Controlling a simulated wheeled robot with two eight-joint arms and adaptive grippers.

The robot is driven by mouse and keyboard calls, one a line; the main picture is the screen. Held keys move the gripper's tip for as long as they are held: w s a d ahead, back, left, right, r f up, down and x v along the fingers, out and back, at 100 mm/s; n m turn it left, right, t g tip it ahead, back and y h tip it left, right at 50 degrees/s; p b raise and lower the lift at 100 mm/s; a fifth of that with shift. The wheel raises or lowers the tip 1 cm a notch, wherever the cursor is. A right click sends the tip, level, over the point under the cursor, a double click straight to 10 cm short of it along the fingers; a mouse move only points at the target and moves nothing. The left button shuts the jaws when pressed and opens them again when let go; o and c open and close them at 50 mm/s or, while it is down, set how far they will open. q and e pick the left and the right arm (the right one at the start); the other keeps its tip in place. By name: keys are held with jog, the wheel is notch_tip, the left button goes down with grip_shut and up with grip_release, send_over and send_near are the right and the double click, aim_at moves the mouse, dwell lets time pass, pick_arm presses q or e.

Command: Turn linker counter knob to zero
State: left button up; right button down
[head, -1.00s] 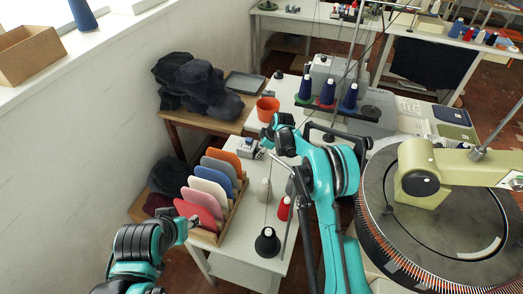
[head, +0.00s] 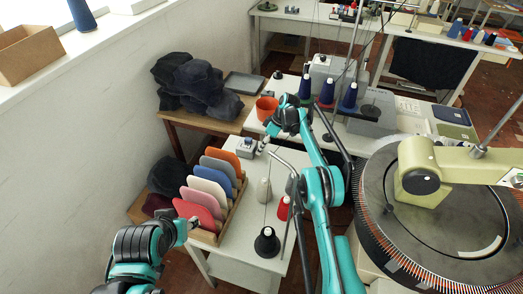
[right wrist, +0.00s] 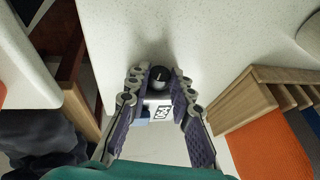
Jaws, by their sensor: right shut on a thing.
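The linker counter is a small grey box (head: 246,148) on the white table, just behind the rack of coloured panels. In the right wrist view its black round knob (right wrist: 157,72), with a pale pointer mark, sits between my fingertips, and a black-and-white label (right wrist: 161,113) shows on the counter. My right gripper (head: 263,146) reaches the counter from the right and is shut on the knob. The number on the counter is not readable.
The wooden rack (head: 233,205) of coloured panels stands close in front of the counter. Cones of yarn, white (head: 264,190), red (head: 283,208) and black (head: 267,242), stand to its right. An orange pot (head: 266,108) is behind. The round linking machine (head: 440,205) fills the right side.

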jog(key=shift+w+g+b, duration=0.1)
jog(key=shift+g+b, duration=0.2)
jog(key=shift+b, duration=0.05)
jog(key=c, duration=1.3)
grip_release()
